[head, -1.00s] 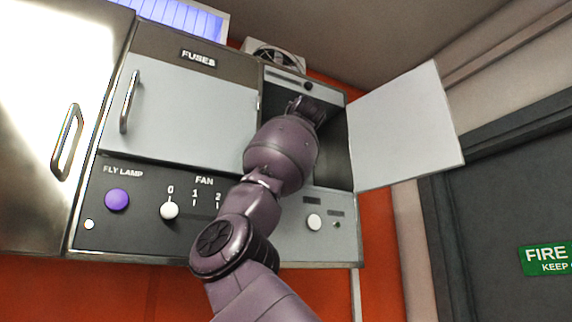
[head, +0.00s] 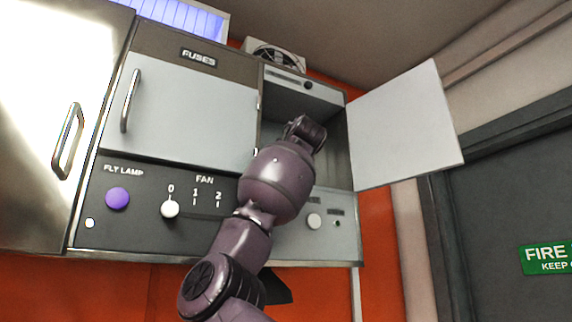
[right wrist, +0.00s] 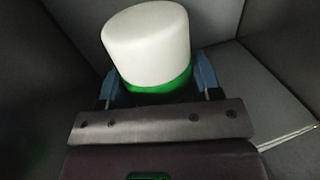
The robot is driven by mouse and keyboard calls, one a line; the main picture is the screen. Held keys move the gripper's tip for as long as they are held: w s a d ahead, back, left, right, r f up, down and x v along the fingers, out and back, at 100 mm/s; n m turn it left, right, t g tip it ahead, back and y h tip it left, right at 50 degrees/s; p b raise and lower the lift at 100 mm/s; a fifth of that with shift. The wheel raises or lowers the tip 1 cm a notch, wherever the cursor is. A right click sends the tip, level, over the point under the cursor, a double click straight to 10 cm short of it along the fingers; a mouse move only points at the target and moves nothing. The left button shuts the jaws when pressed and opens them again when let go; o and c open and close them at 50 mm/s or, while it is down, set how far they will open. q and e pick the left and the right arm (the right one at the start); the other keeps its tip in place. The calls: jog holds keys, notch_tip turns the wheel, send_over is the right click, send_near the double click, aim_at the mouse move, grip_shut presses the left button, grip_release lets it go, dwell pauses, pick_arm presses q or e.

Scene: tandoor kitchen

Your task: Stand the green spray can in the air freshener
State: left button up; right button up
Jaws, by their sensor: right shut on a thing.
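The air freshener is a grey box (head: 335,145) with an open front, in the right part of the wall unit in the head view. Its light grey door (head: 405,125) is swung open to the right. My right arm reaches into the box, and its wrist hides the gripper and can in the head view. In the right wrist view my right gripper (right wrist: 158,82) is shut on the green spray can (right wrist: 160,86), with blue fingers on either side. The can's white cap (right wrist: 147,42) faces up the picture between grey walls. The can's base is hidden. My left gripper is not in view.
A closed fuse cabinet (head: 190,105) adjoins the box on the left. Below is a dark panel with a purple fly lamp button (head: 117,198) and a white fan knob (head: 169,208). A dark door (head: 510,210) stands at right.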

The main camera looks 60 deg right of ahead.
jog(key=shift+f, duration=0.15)
jog(key=o, duration=1.1)
jog(key=shift+c, duration=0.2)
jog(key=b+v, duration=0.3)
jog(key=v, duration=0.9)
jog(key=shift+r, duration=0.2)
